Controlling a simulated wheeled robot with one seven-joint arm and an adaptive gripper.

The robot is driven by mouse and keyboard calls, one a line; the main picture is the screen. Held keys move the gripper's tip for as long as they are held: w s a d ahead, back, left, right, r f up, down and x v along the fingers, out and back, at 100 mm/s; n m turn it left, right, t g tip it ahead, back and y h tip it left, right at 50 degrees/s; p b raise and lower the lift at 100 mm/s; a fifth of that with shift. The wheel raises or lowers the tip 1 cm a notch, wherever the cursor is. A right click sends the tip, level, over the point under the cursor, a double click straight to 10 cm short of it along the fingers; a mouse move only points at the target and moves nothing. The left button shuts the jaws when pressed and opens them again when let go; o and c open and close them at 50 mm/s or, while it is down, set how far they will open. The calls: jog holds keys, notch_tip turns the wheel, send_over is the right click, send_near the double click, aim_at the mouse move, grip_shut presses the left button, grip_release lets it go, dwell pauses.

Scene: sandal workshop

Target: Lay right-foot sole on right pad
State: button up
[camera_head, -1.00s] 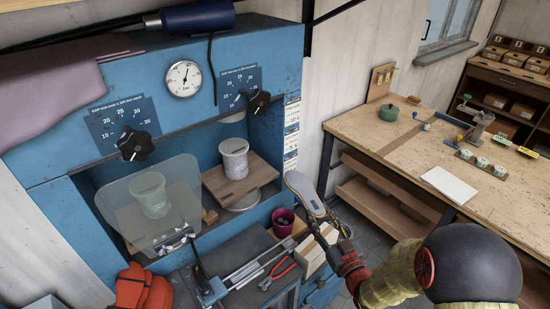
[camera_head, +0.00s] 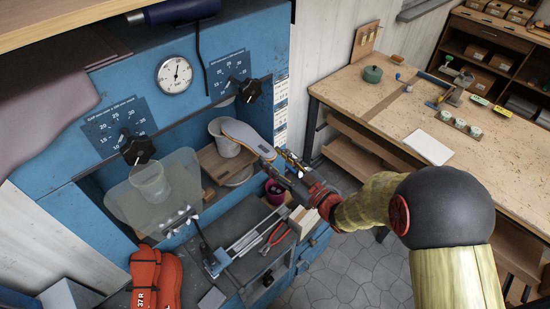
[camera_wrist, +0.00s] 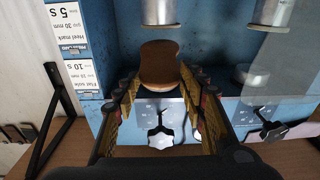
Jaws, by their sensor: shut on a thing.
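My gripper (camera_head: 277,166) is shut on the sole (camera_head: 246,136), which has a grey upper face and a tan edge. In the head view the sole reaches into the right bay of the blue press, in front of the pale cup-shaped part and above the wooden board. In the wrist view the sole (camera_wrist: 160,64) shows a brown face between my gripper's fingers (camera_wrist: 158,98). The right station has a wooden board (camera_head: 213,164) and a pale cup-shaped part (camera_head: 222,148), partly hidden by the sole. I cannot tell whether the sole touches either.
A clear shield (camera_head: 165,200) covers the left station. Below are red pliers (camera_head: 273,238), a purple cup (camera_head: 275,190) and a metal lever frame (camera_head: 240,245). Red sole-shaped pieces (camera_head: 145,276), one marked 37 R, lie at lower left. A workbench (camera_head: 385,105) stands right.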

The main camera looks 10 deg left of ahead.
aim_at(250, 141)
jog(key=shift+f+b+x, duration=0.2)
jog(key=shift+f+x, duration=0.05)
jog(key=shift+x, duration=1.75)
jog(key=shift+f+b+x, duration=0.15)
jog(key=shift+f+x, duration=0.15)
jog(key=shift+x, duration=1.7)
jog(key=shift+f+b+x, duration=0.2)
jog(key=shift+f+x, duration=0.05)
jog(key=shift+x, duration=1.75)
jog(key=w+a+f+b, duration=0.1)
jog(key=w+a+b, duration=0.1)
jog(key=b, duration=0.1)
jog(key=shift+w+a+f, duration=0.15)
jog(key=shift+w+f, duration=0.05)
jog(key=shift+w, duration=0.05)
jog(key=shift+f+b, duration=0.35)
jog(key=shift+b, duration=0.2)
jog(key=o, duration=1.3)
jog(key=shift+c, duration=0.2)
jog(key=v, duration=0.8)
jog(key=shift+r, duration=0.2)
